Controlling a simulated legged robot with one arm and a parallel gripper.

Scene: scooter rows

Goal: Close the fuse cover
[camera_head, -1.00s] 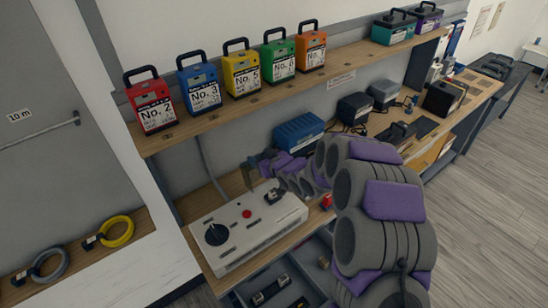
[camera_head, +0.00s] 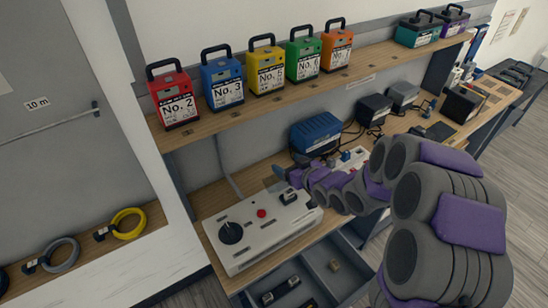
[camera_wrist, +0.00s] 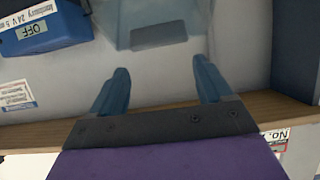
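The white fuse box (camera_head: 250,232) sits on the workbench, with a black dial, a red button and a dark fuse part (camera_head: 291,196) on top. A see-through flap, seemingly the fuse cover (camera_head: 274,180), stands raised at the box's back edge. My gripper (camera_head: 302,171) is just right of this flap, partly hidden by its own wrist. In the wrist view, my gripper (camera_wrist: 158,85) shows two blue fingers spread apart with nothing between them. A translucent panel, seemingly the cover (camera_wrist: 155,18), lies beyond the fingertips. Contact is not visible.
A blue box (camera_head: 316,133) stands behind my gripper; a blue device marked OFF (camera_wrist: 38,32) shows in the wrist view. A shelf (camera_head: 230,118) with several numbered batteries runs above the bench. An open drawer (camera_head: 330,270) is below. Cable coils (camera_head: 128,223) lie at left.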

